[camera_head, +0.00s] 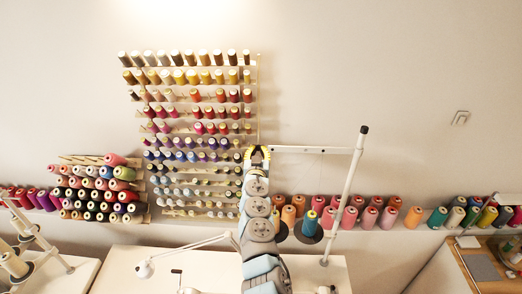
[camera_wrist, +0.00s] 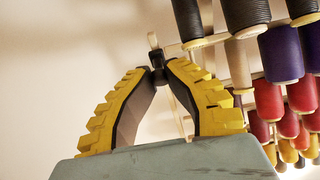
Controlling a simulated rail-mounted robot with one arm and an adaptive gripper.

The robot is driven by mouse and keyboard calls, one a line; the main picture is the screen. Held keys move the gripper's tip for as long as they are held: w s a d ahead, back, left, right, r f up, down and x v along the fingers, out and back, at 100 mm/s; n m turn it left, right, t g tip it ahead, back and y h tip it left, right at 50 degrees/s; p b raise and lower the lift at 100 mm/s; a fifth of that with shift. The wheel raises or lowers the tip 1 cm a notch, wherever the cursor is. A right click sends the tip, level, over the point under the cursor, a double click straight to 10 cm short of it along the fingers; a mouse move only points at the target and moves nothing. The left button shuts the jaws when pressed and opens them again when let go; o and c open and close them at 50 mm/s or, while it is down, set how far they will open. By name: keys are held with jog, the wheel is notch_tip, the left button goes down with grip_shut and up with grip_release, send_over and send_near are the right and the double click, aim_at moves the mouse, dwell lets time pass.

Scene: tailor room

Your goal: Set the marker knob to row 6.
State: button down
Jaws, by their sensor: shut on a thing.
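The spool rack (camera_head: 205,66) hangs on the wall with several rows of thread spools. A thin upright rail (camera_head: 259,90) runs along its right edge. My gripper (camera_head: 257,149) is at this edge, in front of the rail, level with the dark blue spools around the middle rows. In the wrist view my gripper's (camera_wrist: 158,72) yellow fingers meet at a small dark piece on the rail, apparently the marker knob. The fingertips mostly hide it, so its exact row cannot be told.
A white stand with a crossbar (camera_head: 345,190) rises just right of my gripper. Spools on the rack (camera_wrist: 281,53) hang close to the right finger.

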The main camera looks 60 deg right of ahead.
jog(key=c, duration=1)
grip_release()
jog(key=shift+f, duration=0.35)
jog(key=shift+a, duration=0.1)
jog(key=shift+v, duration=5.95)
